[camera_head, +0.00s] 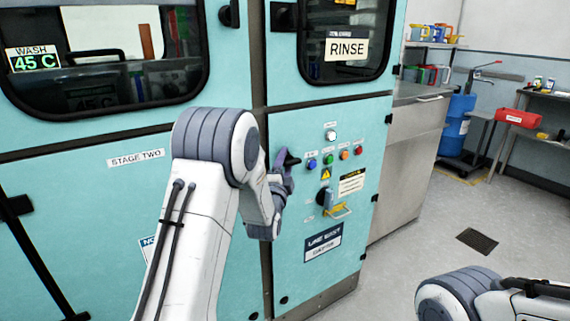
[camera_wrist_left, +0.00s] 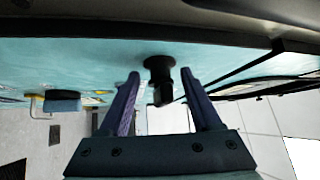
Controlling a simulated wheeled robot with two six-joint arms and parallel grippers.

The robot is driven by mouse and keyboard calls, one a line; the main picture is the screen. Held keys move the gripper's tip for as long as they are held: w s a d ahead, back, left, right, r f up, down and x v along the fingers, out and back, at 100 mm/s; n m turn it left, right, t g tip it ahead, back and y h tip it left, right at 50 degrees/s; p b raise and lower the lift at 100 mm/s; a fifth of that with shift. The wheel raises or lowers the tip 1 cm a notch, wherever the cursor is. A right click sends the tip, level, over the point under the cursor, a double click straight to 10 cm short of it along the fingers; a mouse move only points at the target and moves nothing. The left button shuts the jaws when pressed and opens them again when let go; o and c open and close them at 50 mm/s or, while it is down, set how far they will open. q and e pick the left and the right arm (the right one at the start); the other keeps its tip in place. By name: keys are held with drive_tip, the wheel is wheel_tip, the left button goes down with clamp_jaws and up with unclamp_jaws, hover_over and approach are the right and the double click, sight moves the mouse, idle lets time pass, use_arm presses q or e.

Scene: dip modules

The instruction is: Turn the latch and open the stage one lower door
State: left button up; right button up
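A black latch (camera_head: 288,160) sticks out from the teal front of the machine, at the left edge of the lower right panel (camera_head: 290,130). In the left wrist view the latch (camera_wrist_left: 160,70) is a dark knob with a short handle. My left gripper (camera_head: 281,178) is at the latch, partly hidden by my own wrist. In the wrist view its two fingers (camera_wrist_left: 161,80) are open, one on each side of the latch, with visible gaps. A door marked STAGE TWO (camera_head: 100,190) is at left. No stage one label is readable. My right gripper is out of view.
Coloured buttons (camera_head: 328,160) and a blue switch with a yellow bracket (camera_head: 328,203) are right of the latch. Windowed upper doors, one marked RINSE (camera_head: 346,48), are above. The grey floor (camera_head: 430,230) at right is clear around a drain (camera_head: 477,241).

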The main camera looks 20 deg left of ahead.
use_arm(q)
clamp_jaws()
idle(1.2)
